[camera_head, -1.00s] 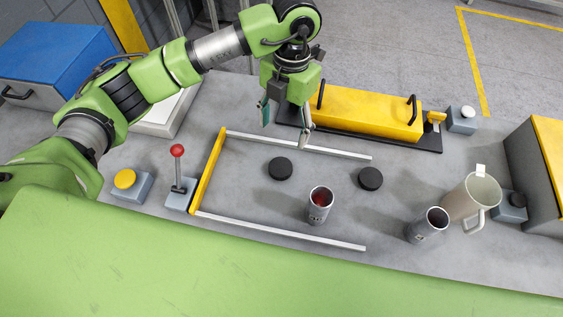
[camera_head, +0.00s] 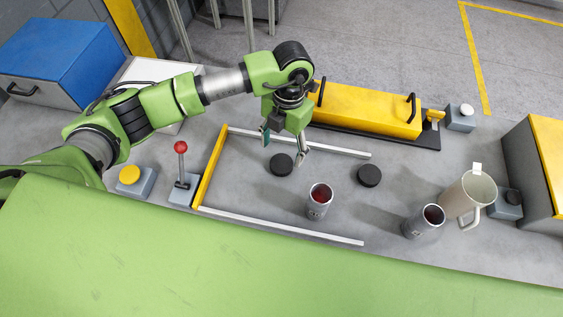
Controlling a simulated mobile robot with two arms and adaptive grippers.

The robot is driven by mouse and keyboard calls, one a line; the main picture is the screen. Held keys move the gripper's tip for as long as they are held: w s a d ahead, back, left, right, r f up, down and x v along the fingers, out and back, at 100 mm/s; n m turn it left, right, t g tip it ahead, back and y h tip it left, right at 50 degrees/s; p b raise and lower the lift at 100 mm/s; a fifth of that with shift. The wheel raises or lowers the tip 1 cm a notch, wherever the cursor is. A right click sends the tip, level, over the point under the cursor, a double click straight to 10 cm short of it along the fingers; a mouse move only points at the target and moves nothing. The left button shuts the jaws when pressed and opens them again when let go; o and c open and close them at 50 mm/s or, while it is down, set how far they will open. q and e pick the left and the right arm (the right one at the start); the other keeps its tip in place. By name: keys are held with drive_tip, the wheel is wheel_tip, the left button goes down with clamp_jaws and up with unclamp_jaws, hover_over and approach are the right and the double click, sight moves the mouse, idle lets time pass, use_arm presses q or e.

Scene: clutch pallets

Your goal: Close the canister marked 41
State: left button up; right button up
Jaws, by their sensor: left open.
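Two open grey canisters stand upright on the grey table. One canister (camera_head: 318,205), with a red inside, stands between the rails near the middle. The other canister (camera_head: 424,222) stands to the right, beside a beige jug. Their markings are too small to read. Two black round lids lie on the table: the left lid (camera_head: 281,164) and the right lid (camera_head: 369,176). My left gripper (camera_head: 284,151) is open and empty, fingers pointing down, above and just behind the left lid. My right gripper is not in view.
A yellow frame bar (camera_head: 211,167) joins two pale rails around the middle area. A red-knobbed lever (camera_head: 181,148) and a yellow button (camera_head: 129,175) stand left. A yellow block with handles (camera_head: 365,109) lies behind. The beige jug (camera_head: 468,195) stands right.

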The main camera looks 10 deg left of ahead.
sight(281, 163)
use_arm(q)
drive_tip(key=shift+s+f, duration=0.1)
drive_tip(key=shift+f, duration=0.1)
drive_tip(key=f, duration=0.1)
drive_tip(key=f+p, duration=0.2)
drive_tip(key=shift+s+f, duration=0.25)
drive_tip(key=shift+f, duration=0.65)
drive_tip(key=c, duration=1)
